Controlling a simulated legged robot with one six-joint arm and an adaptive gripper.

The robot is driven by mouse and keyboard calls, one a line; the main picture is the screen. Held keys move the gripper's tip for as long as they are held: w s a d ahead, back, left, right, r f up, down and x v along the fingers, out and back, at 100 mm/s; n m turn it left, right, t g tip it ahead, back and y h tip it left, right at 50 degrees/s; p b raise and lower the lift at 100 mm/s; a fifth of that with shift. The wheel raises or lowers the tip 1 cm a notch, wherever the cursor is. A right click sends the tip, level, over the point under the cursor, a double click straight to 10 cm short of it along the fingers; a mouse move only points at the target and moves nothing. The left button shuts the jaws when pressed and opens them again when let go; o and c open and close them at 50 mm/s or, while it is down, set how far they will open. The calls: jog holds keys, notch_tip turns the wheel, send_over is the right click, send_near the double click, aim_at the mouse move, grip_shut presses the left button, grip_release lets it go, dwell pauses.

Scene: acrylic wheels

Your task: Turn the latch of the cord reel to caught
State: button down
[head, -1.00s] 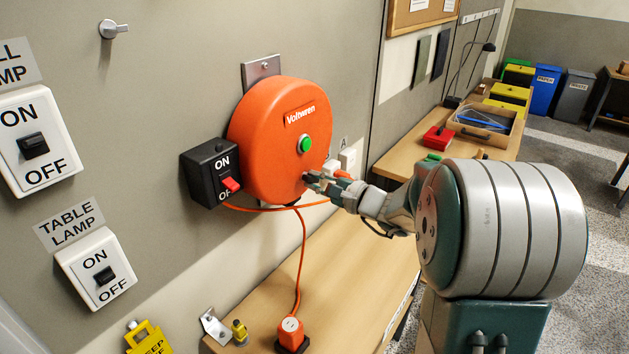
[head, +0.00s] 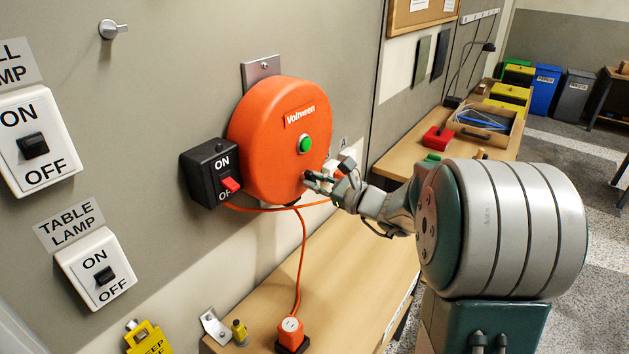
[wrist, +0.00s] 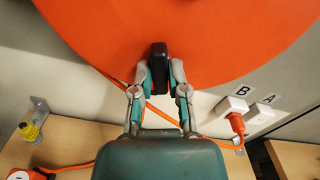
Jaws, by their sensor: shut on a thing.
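The cord reel (head: 275,140) is a round orange drum on the wall, with a green button on its face. It fills the top of the wrist view (wrist: 215,40). Its latch (wrist: 158,58) is a black knob low on the drum face, pointing straight up and down in the wrist view. My gripper (head: 309,181) is at the lower right of the drum face. In the wrist view, my gripper's two fingers (wrist: 159,83) are shut on the latch, one on each side. My fingers hide most of the latch in the head view.
A black ON/OFF switch box (head: 209,174) is left of the reel. An orange cord (head: 302,250) hangs to a plug (head: 291,332) on the wooden bench (head: 355,262). Sockets marked B (wrist: 234,105) and A (wrist: 260,112) are right of my fingers, an orange plug in B.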

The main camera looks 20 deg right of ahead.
jog(key=shift+f, duration=0.3)
jog(key=m, duration=0.4)
jog(key=c, duration=0.5)
grip_release()
jog(key=shift+r, duration=0.15)
jog(key=v, duration=0.7)
jog(key=shift+r, duration=0.1)
